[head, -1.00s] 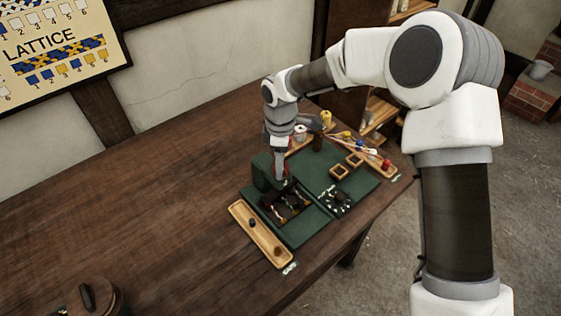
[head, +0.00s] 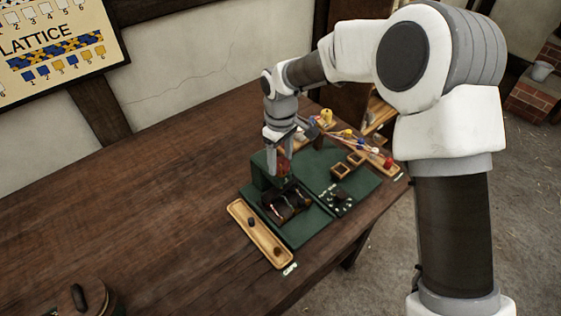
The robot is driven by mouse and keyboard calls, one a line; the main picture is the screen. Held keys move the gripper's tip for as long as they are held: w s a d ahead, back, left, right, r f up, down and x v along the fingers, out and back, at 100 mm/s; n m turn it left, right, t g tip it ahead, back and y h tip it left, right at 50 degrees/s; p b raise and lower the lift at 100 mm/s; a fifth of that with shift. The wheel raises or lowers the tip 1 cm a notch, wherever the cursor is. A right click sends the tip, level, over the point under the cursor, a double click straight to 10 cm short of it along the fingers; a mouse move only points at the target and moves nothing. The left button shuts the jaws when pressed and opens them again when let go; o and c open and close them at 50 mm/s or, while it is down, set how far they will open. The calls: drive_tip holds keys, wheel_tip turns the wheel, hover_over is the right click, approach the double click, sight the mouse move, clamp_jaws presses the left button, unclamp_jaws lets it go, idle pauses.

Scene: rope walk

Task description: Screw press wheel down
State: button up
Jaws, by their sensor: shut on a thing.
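The press stands on the green mat (head: 309,228), with a green upright block (head: 262,172) and a low dark bed (head: 286,203) in front of it. The small reddish press wheel (head: 284,168) shows above the bed, partly covered by my fingers. The exact finger contact is small and partly hidden.
A wooden tray (head: 236,210) with small dark pieces lies in front of the press. Small wooden frames (head: 340,170) and colored spools with threads (head: 388,162) are to the right. A lidded pot (head: 88,297) stands at front left.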

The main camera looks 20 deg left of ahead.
sight(281, 163)
drive_tip(key=m+b, duration=0.1)
drive_tip(key=m, duration=0.5)
drive_tip(key=shift+m, duration=0.3)
drive_tip(key=m+b, duration=0.1)
drive_tip(key=m, duration=0.9)
drive_tip(key=shift+r+m, duration=0.1)
drive_tip(key=shift+m, duration=0.3)
drive_tip(key=m+p, duration=0.1)
drive_tip(key=m, duration=0.4)
drive_tip(key=shift+m, duration=0.3)
drive_tip(key=o, duration=1.4)
drive_tip(key=shift+c, duration=0.2)
wheel_tip(281, 163, up, 17)
drive_tip(key=p, duration=0.1)
drive_tip(key=shift+r, duration=0.15)
